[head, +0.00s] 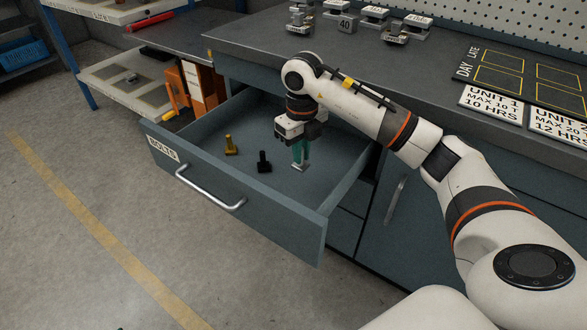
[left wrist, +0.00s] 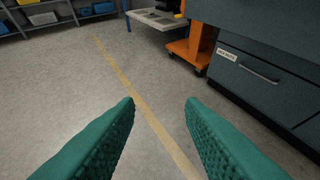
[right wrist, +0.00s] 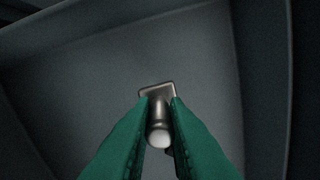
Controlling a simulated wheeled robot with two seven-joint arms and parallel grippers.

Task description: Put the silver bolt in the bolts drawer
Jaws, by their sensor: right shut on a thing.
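The bolts drawer (head: 233,209) is pulled open, with a "BOLTS" label on its front. My right gripper (head: 300,155) is inside the drawer, pointing down. It is shut on the silver bolt (head: 302,167), which is upright with its flat head down, close to the drawer floor; I cannot tell if it touches. The right wrist view shows the silver bolt (right wrist: 157,92) between the green fingers. A brass bolt (head: 230,145) and a black bolt (head: 264,162) stand in the drawer to the left of it. My left gripper (left wrist: 160,105) is open and empty above the floor.
The workbench top (head: 235,35) lies behind the drawer, with several metal parts at the back and a "DAY LATE" board (head: 505,80) at the right. An orange cart (head: 190,85) stands left of the drawer. The floor in front is clear.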

